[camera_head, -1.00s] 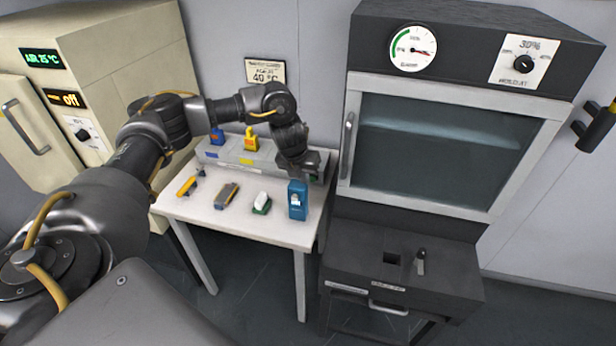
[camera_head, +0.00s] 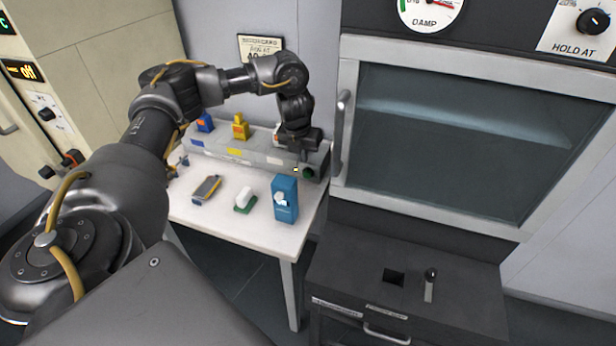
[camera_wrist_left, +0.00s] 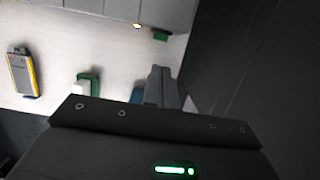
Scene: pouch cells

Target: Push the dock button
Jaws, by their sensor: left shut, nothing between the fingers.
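The dock is a long grey box (camera_head: 215,147) with coloured labels at the back of the white table. At its right end are a green button (camera_head: 308,173) and a small yellow-lit lamp (camera_head: 296,170). In the left wrist view the green button (camera_wrist_left: 160,35) and the lamp (camera_wrist_left: 138,26) show at the top. My left gripper (camera_head: 303,157) points down over the right end of the dock, close to the button. Its fingers (camera_wrist_left: 165,85) are shut and empty. I cannot tell whether they touch anything. My right gripper is not in view.
Blue and yellow items (camera_head: 240,127) sit on the dock. A dark glass-fronted oven (camera_head: 460,130) stands close on the right.

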